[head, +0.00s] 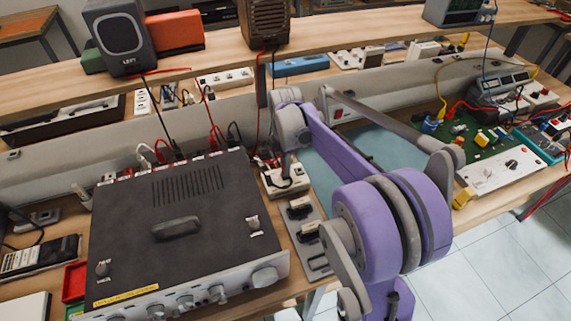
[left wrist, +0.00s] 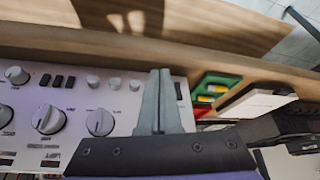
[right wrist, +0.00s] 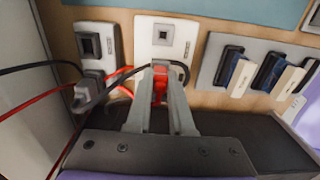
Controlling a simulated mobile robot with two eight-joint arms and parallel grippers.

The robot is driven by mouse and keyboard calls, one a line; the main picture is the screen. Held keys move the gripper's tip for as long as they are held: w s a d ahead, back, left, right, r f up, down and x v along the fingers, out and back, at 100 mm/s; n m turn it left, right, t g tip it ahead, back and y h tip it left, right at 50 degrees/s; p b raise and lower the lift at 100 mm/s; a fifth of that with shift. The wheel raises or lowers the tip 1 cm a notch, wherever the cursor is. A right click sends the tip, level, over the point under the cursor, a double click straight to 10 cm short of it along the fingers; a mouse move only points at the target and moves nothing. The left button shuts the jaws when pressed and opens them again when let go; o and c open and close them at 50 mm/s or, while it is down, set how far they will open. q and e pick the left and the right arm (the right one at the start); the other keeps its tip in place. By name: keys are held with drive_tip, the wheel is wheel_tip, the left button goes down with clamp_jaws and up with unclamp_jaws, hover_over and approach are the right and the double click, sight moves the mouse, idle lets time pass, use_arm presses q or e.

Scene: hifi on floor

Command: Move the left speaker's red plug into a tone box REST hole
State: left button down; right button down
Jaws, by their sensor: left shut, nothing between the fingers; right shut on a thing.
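My right gripper (right wrist: 160,92) is shut on a red plug (right wrist: 159,82), its tips at the lower edge of a white box with a square black socket (right wrist: 163,38). Whether the plug is in a hole of this box or just in front of it, I cannot tell. Dark and red leads run left from there. In the head view a white box (head: 286,181) stands right of the amplifier, below my right wrist; the fingertips are hard to make out there. The speaker marked LEFT (head: 121,40) stands on the shelf. My left gripper (left wrist: 158,103) is shut and empty at the amplifier's front panel.
The black amplifier (head: 180,225) fills the left of the bench, with leads at its back edge. A grey plate with dark clips (right wrist: 250,72) lies right of the white box. A second white box (right wrist: 99,42) stands to its left. A green circuit board (head: 470,135) is farther right.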

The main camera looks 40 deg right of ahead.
use_arm(q)
drive_tip(key=shift+f, duration=0.15)
use_arm(e)
drive_tip(key=shift+f, duration=0.25)
idle(0.3)
drive_tip(key=c, duration=0.7)
unclamp_jaws()
drive_tip(key=shift+r, duration=0.15)
use_arm(q)
drive_tip(key=shift+w+r+p, duration=0.25)
drive_tip(key=shift+r+p, duration=0.4)
drive_tip(key=shift+r, duration=0.2)
drive_tip(key=shift+w+r+p, duration=0.2)
drive_tip(key=shift+r+p, duration=0.45)
drive_tip(key=shift+r, duration=0.2)
drive_tip(key=shift+w+r+p, duration=0.25)
drive_tip(key=shift+r+p, duration=0.4)
drive_tip(key=shift+r, duration=0.2)
use_arm(e)
drive_tip(key=shift+r, duration=7.8)
